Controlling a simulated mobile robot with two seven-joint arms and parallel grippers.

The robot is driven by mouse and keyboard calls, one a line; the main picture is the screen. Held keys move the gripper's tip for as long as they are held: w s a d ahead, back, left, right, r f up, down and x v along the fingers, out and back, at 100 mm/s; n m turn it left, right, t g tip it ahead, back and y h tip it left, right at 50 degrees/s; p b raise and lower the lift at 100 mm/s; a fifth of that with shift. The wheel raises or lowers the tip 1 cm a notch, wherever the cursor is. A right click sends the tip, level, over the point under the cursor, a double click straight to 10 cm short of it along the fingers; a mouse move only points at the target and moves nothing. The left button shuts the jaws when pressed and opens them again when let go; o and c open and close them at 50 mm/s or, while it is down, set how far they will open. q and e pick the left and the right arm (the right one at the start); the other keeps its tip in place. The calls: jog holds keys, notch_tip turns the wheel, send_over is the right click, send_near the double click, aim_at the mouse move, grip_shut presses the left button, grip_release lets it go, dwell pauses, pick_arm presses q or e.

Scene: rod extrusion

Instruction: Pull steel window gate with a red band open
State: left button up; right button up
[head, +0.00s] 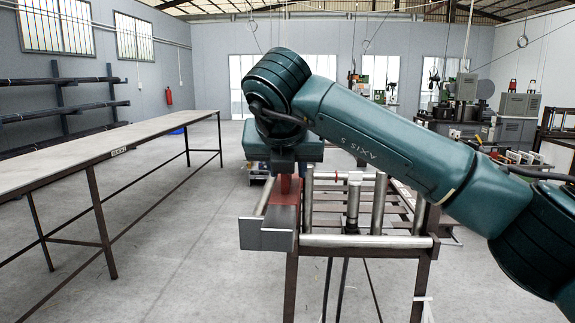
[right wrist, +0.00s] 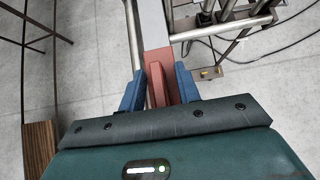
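The steel window gate (head: 268,238) is a grey bar at the near left corner of the metal frame. Its red band (head: 284,191) shows just under my right gripper (head: 284,172), whose fingers are mostly hidden in the head view. In the right wrist view, the grey steel (right wrist: 154,25) runs up from the red band (right wrist: 158,65), which has a raised red part. My right gripper's blue fingers (right wrist: 159,85) stand apart on either side of it. Firm contact cannot be made out. My left gripper is out of view.
The metal frame (head: 365,241) carries rollers and upright steel posts to the right of the gate. A long table (head: 100,152) stands on the left, with bare floor (head: 190,245) between. Machines (head: 470,105) stand at the back right.

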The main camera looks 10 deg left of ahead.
jog(key=b+v, duration=0.2)
jog(key=v, duration=1.1)
